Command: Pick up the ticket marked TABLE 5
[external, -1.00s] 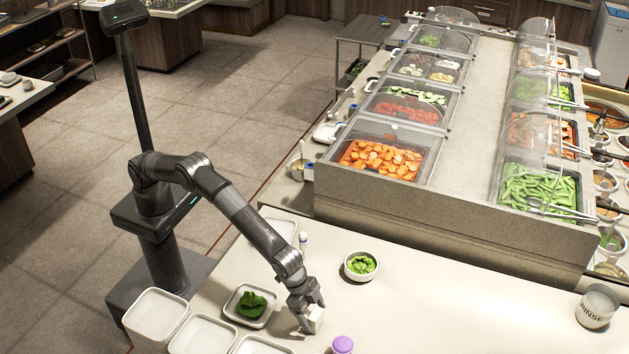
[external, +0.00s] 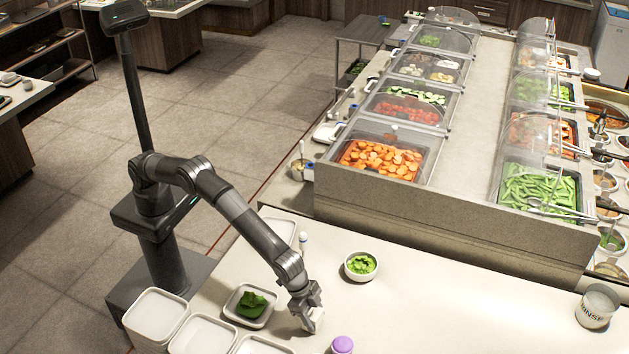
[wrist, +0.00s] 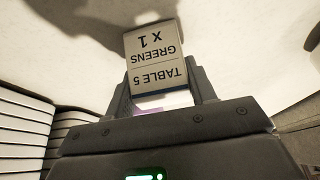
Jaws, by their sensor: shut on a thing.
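The ticket (wrist: 156,56) is a small white card, upside down in the wrist view, reading TABLE 5, GREENS, X 1. My gripper (wrist: 163,92) is shut on it, with a dark finger at each side of the card's lower part. In the external view my gripper (external: 309,314) is low over the white counter, and a white bit of the ticket (external: 317,322) shows at its fingers. I cannot tell whether the ticket touches the counter.
A square dish of greens (external: 234,311) stands left of my gripper. A bowl of greens (external: 347,274) is behind it to the right. A purple-lidded container (external: 342,345) is close at the front right. White containers (external: 166,292) line the front left. The right counter is mostly clear.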

